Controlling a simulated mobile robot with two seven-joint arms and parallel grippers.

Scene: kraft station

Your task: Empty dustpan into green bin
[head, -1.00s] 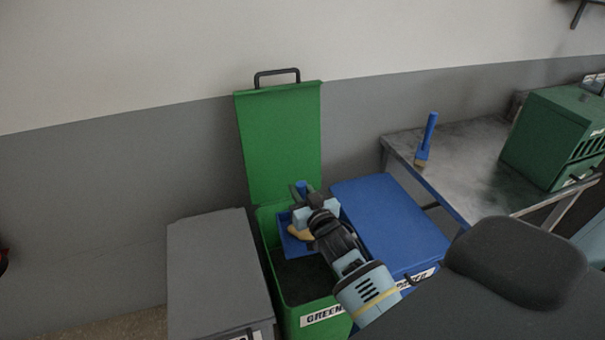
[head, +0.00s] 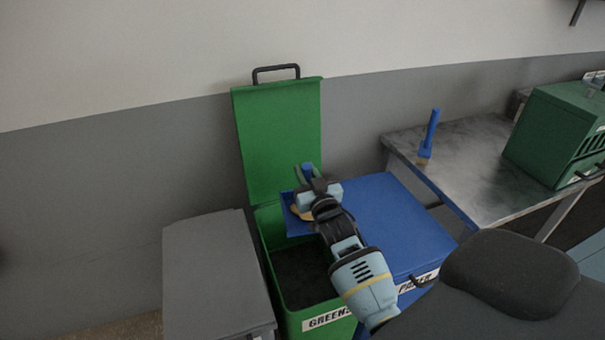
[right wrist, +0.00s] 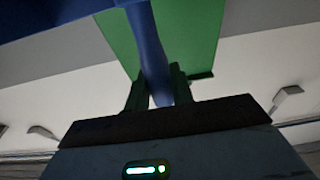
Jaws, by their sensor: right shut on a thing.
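The green bin (head: 304,296), labelled GREENS, stands with its lid (head: 281,140) raised against the wall. Dark material shows inside it. The blue dustpan (head: 293,227) is held over the back of the bin's opening, partly hidden by my gripper; something tan shows on it. My right gripper (head: 309,178) is shut on the dustpan's blue handle. The handle (right wrist: 153,55) also shows between the fingers in the right wrist view, with the green lid behind. I cannot tell how far the pan is tilted. My left gripper is not in view.
A grey closed bin (head: 205,265) stands left of the green bin, and a blue closed bin (head: 392,225) stands right. A metal table (head: 475,150) at the right carries a blue-handled brush (head: 430,138) and a green machine (head: 556,138).

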